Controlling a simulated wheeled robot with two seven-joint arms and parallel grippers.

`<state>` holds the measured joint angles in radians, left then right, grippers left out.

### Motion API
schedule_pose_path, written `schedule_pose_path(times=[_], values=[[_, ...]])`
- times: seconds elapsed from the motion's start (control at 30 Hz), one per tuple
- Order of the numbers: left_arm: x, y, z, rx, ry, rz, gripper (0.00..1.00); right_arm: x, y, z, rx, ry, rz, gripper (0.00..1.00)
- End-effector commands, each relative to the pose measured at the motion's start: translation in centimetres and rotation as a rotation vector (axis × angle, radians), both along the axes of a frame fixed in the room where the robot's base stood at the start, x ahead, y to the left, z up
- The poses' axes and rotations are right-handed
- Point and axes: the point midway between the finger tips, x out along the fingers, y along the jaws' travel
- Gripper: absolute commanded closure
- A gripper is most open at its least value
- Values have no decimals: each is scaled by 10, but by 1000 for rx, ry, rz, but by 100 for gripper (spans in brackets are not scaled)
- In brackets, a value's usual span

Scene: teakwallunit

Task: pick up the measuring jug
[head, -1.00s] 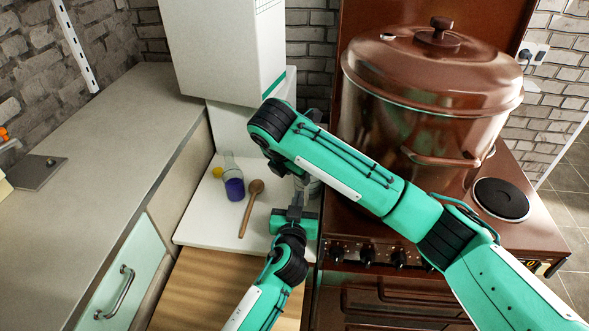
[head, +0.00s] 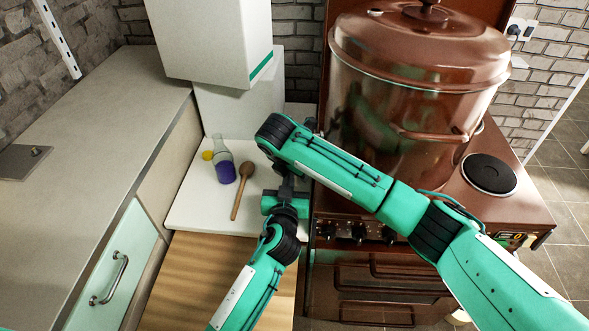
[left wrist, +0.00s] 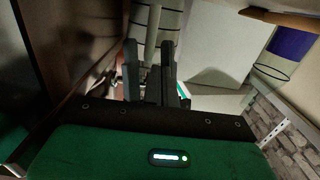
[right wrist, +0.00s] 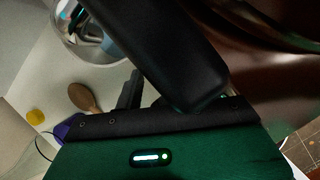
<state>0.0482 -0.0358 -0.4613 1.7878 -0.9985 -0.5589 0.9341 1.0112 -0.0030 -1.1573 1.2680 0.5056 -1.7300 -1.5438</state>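The measuring jug looks to be the clear vessel with dark bands (left wrist: 160,22) beyond my left fingertips in the left wrist view. A clear round rim, probably the same jug (right wrist: 84,38), shows at the top of the right wrist view. In the head view my arms mostly hide it. My left gripper (head: 287,184) is low over the white worktop, its two fingers apart (left wrist: 151,68) and pointing toward the jug; contact cannot be told. My right gripper is hidden behind its own arm in the head view; its dark finger (right wrist: 130,90) shows, but its opening is unclear.
A big brown pot (head: 400,90) stands on the stove (head: 520,205) at right.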

Motion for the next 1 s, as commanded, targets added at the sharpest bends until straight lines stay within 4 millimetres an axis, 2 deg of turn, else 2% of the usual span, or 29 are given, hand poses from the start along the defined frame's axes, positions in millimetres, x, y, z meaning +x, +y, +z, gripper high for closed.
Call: schedule_pose_path(times=[0.03,0.23,0.4,0.6,0.83,1.0], values=[[0,0,0,0,0,0,100,0,0,0,0,0,0,61],[0,0,0,0,0,0,100,0,0,0,0,0,0,100],[0,0,1,-1,0,0,100,0,0,0,1,1,0,100],[0,0,14,-2,-3,0,100,-1,0,0,0,1,0,100],[0,0,16,-1,-7,-1,100,-1,0,-2,-2,5,-1,100],[-8,0,16,-2,-7,-1,100,-2,0,-2,-2,6,0,100]])
